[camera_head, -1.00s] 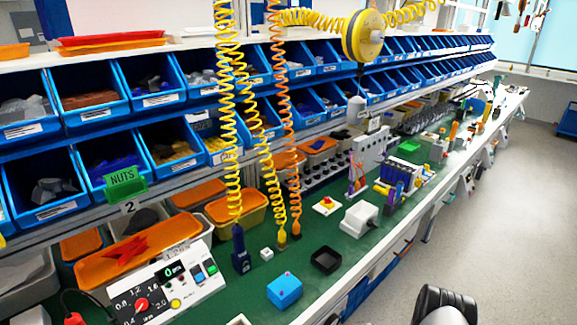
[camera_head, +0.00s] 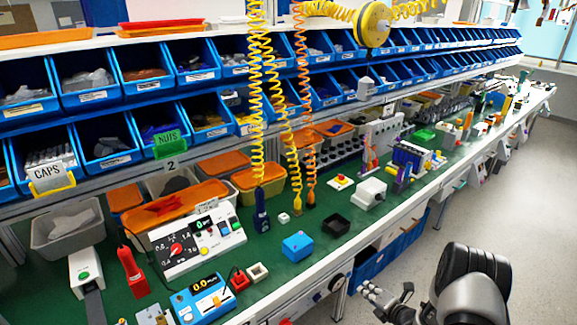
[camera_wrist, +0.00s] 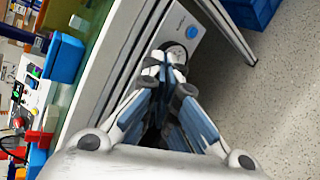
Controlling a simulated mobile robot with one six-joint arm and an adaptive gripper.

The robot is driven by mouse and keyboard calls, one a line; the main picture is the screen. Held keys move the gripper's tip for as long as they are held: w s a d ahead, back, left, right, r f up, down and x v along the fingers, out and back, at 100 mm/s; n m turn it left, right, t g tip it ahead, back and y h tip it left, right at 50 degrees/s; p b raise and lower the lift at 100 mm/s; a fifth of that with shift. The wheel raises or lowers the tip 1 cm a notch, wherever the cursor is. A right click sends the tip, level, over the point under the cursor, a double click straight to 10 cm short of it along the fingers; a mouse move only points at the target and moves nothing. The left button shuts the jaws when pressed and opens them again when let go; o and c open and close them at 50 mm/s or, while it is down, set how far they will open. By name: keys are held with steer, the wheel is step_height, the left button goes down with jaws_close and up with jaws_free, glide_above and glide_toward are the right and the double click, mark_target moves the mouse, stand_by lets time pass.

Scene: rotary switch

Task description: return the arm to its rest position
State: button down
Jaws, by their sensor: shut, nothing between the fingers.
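My gripper (camera_head: 369,289) is at the lower right in the head view, in front of the bench edge and over the aisle. Its fingers are together and empty; the wrist view shows them closed (camera_wrist: 163,62). A grey panel with a round rotary switch (camera_head: 336,284) is on the bench front, left of my gripper in the head view. In the wrist view the panel (camera_wrist: 192,32) lies behind my fingertips, which partly cover the round knob. I cannot tell the exact gap; no grip on the knob shows.
The green bench top (camera_head: 262,262) holds a control box with a red dial (camera_head: 203,242), a blue box (camera_head: 297,246) and a black tray (camera_head: 336,224). Blue bins line the shelves above. Coiled hoses hang over the bench. The grey floor (camera_head: 500,215) at right is clear.

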steer(key=w+a+r+n+y, duration=0.2)
steer(key=a+r+n, duration=0.4)
steer(key=r, duration=0.4)
steer(key=s+a+r+n+g+y, duration=0.1)
steer(key=s+a+r+n+g, duration=0.1)
steer(key=s+a+r+n, duration=0.4)
steer(key=s+a+r+n+g+y, duration=0.1)
steer(key=s+a+r+n+g, duration=0.15)
steer(key=r+n, duration=0.4)
steer(key=s+a+r+n+g+y, duration=0.1)
steer(key=s+a+r+n+g, duration=0.1)
steer(key=s+a+r+n, duration=0.45)
steer(key=s+d+r+n+g+h, duration=0.1)
steer(key=s+r+n+h, duration=0.1)
steer(key=s+r+n, duration=0.3)
steer(key=s+d+r+n+g+h, duration=0.1)
steer(key=s+n+h, duration=0.1)
steer(key=s+n, duration=0.35)
steer(key=s+d+r+n+g+h, duration=0.1)
steer(key=s+r+n+h, duration=0.2)
steer(key=s, duration=0.5)
steer(key=s+d+r+n+t+h, duration=0.1)
steer(key=s+d+n+t+h, duration=0.1)
steer(key=s+d+n, duration=0.4)
steer(key=shift+s+r+h, duration=0.3)
steer(key=shift+s+r, duration=0.05)
steer(key=shift+s, duration=0.05)
